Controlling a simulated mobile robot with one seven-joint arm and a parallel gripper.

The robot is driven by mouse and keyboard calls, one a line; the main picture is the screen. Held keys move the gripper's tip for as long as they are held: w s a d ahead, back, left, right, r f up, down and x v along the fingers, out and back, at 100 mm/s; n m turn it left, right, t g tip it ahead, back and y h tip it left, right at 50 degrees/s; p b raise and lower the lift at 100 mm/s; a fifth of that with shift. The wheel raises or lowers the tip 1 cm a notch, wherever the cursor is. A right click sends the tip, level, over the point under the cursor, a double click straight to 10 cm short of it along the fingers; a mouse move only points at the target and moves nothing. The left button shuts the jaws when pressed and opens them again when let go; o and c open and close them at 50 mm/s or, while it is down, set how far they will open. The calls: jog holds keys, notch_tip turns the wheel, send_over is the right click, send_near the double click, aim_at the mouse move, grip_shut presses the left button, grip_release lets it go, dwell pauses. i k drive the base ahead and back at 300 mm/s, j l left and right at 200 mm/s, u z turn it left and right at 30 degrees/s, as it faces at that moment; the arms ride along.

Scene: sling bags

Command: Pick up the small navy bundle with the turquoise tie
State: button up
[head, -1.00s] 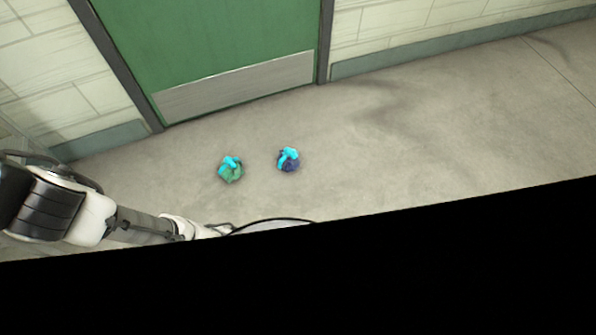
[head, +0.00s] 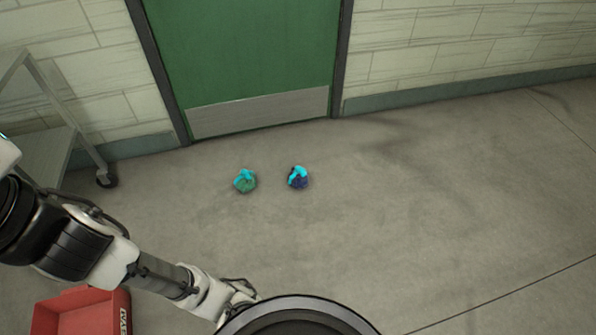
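The small navy bundle (head: 299,182) with its turquoise tie (head: 298,172) sits on the concrete floor in the head view, in front of the green door. A green bundle (head: 245,185), also with a turquoise tie, sits just to its left, with a gap between them. My arm reaches in from the left, below both bundles in the picture. My gripper itself does not show; the end of the arm is hidden behind a dark round part at the bottom edge.
A red bin (head: 82,312) stands at the lower left. A grey wheeled cart (head: 45,155) stands at the left by the wall. The green door (head: 245,50) and block wall close off the back. The floor to the right is clear.

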aim_at(298, 178)
jog(key=k, duration=0.25)
jog(key=i+u, duration=0.1)
jog(key=i, duration=0.45)
jog(key=i+l+u, duration=0.1)
jog(key=i, duration=0.5)
jog(key=i+l+u, duration=0.15)
jog(key=i, duration=0.4)
jog(key=i+l+u, duration=0.1)
jog(key=i, duration=0.45)
